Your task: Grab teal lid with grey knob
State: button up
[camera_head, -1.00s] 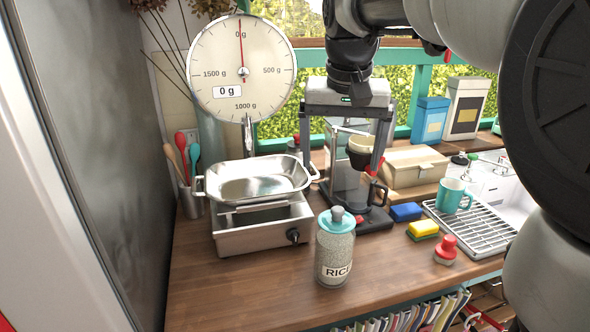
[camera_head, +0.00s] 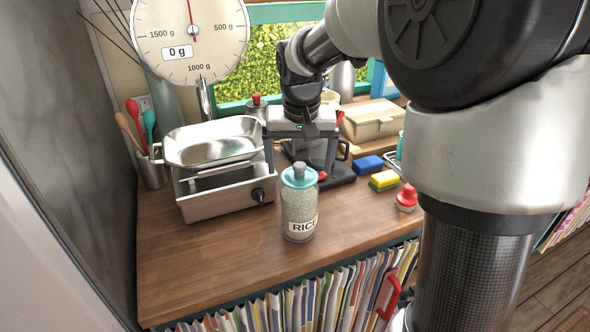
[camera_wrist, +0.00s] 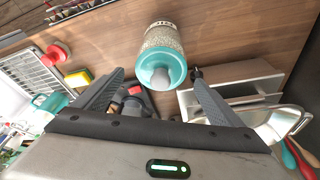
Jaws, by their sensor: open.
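The teal lid (camera_head: 299,177) with its grey knob (camera_head: 299,169) sits on top of a glass jar of rice (camera_head: 300,213) that stands upright on the wooden counter. In the wrist view the teal lid (camera_wrist: 157,70) and grey knob (camera_wrist: 160,77) face the camera, between the two finger lines. My gripper (camera_head: 306,160) is open and empty, behind the jar in the head view. Its two fingers (camera_wrist: 158,80) show wide apart in the wrist view. I see no contact between the fingers and the lid.
A scale with a metal pan (camera_head: 212,147) stands left of the jar. A blue sponge (camera_head: 368,164), a yellow sponge (camera_head: 384,180) and a red-knobbed item (camera_head: 407,197) lie to the right. A coffee maker is behind my gripper. The counter (camera_head: 220,262) in front is clear.

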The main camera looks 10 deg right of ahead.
jog(key=shift+x, duration=0.8)
jog(key=c, duration=1.1)
jog(key=shift+c, duration=0.2)
jog(key=shift+r, duration=0.15)
